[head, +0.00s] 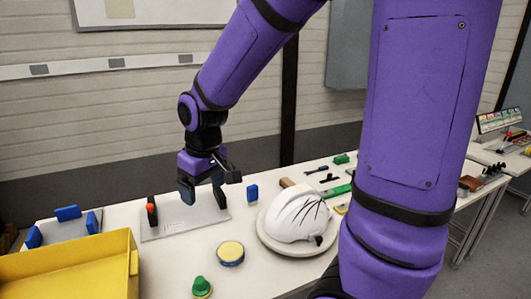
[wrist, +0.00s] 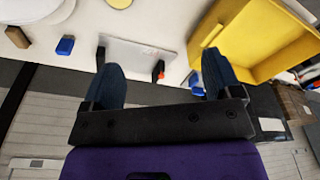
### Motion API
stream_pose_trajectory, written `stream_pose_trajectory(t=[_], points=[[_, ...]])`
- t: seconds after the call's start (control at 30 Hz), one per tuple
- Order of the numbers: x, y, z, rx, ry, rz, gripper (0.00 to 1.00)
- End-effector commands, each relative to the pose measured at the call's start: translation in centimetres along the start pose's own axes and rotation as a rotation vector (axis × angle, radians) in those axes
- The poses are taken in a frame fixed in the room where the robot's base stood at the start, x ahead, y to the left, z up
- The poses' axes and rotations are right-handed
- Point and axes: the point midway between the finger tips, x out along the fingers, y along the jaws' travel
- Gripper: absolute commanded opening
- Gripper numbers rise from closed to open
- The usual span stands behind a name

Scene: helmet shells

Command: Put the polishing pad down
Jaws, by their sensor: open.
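My gripper (head: 203,196) is open and empty above a pale flat board (head: 185,226), well behind the green piece. In the wrist view nothing is between the fingers (wrist: 160,62); the board (wrist: 140,53) lies beyond them.
A black upright with a red part (head: 151,211) stands at the board's left. A white helmet shell (head: 296,214) rests on a round base to the right. A yellow bin (head: 75,270) stands front left. A blue block (head: 252,193) is behind.

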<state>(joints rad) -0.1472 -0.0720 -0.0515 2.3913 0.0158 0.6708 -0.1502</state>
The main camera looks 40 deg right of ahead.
Motion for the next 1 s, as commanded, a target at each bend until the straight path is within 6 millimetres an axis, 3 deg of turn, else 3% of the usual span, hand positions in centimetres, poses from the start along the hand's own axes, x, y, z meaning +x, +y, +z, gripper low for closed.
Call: stream_pose_trajectory(t=[0.03,0.2,0.5,0.73,1.0], points=[[-1.7,0.1,0.8,0.015,0.029,0.003,0.84],[-6.2,0.4,3.8,0.068,0.101,0.013,0.84],[-12.2,0.2,10.1,0.162,0.228,0.040,0.84],[-14.4,-0.2,13.8,0.213,0.292,0.057,0.84],[-14.8,-0.3,14.8,0.229,0.308,0.062,0.84]])
